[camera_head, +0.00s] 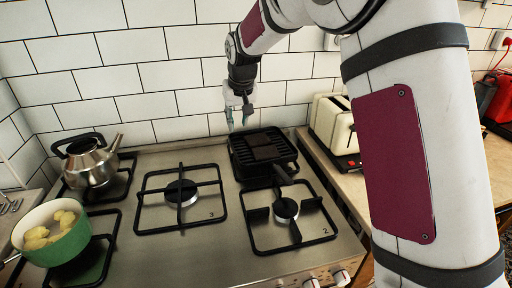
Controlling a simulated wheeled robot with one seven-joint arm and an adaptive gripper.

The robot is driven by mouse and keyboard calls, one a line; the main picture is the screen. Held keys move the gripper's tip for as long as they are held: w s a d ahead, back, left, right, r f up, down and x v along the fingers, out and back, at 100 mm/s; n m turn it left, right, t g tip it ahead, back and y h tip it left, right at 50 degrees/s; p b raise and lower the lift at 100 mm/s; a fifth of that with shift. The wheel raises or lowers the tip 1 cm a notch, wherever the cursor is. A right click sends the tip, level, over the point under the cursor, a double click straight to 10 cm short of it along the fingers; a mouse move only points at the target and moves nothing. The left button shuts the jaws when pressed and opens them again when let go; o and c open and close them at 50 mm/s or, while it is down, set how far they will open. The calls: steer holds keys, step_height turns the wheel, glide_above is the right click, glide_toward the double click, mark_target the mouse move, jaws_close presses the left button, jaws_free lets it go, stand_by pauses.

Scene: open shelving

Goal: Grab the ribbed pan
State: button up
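The ribbed pan (243,157) is black and square, and sits on the back right burner of the stove. A dark, flat rectangular patch shows in its middle; I cannot tell if it is a separate piece. Its short handle (283,174) points toward the front right. My gripper (238,117) points down at the pan's far left edge, in front of the tiled wall. Its two fingers are apart with nothing between them. I cannot tell how high the fingertips are above the pan or whether they touch it.
A steel kettle (90,163) stands at the back left of the stove. A green pot (62,246) with yellowish food stands at the front left. A cream toaster (333,124) stands right of the pan. The middle and front right burners (286,210) are empty.

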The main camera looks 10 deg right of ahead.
steer(key=x, duration=1.5)
steer(key=shift+w+a, duration=0.15)
steer(key=shift+w, duration=0.1)
jaws_close()
steer(key=shift+r, duration=0.15)
